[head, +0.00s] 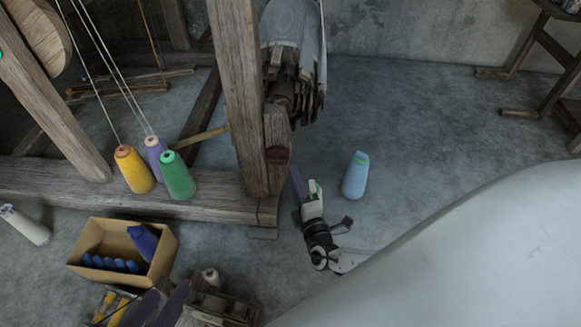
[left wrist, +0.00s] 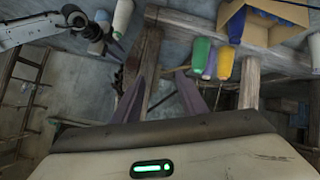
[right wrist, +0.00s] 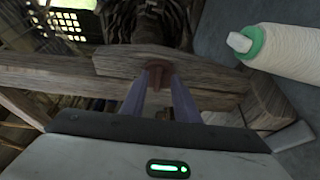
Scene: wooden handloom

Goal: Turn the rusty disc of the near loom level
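The rusty disc (head: 277,155) is a small dark red-brown piece on the near post of the loom (head: 240,90). In the right wrist view the disc (right wrist: 157,74) shows straight ahead, at the fingertips. My right gripper (head: 294,172) is just below and right of the disc. Its two purple fingers (right wrist: 159,80) stand apart, with the disc seen between their tips; I cannot tell whether they touch it.
Yellow (head: 134,170), purple (head: 155,152) and green (head: 177,176) cones stand on the loom's lower beam. A blue cone (head: 355,175) stands on the floor right of my right gripper. A cardboard box (head: 165,262) sits lower left.

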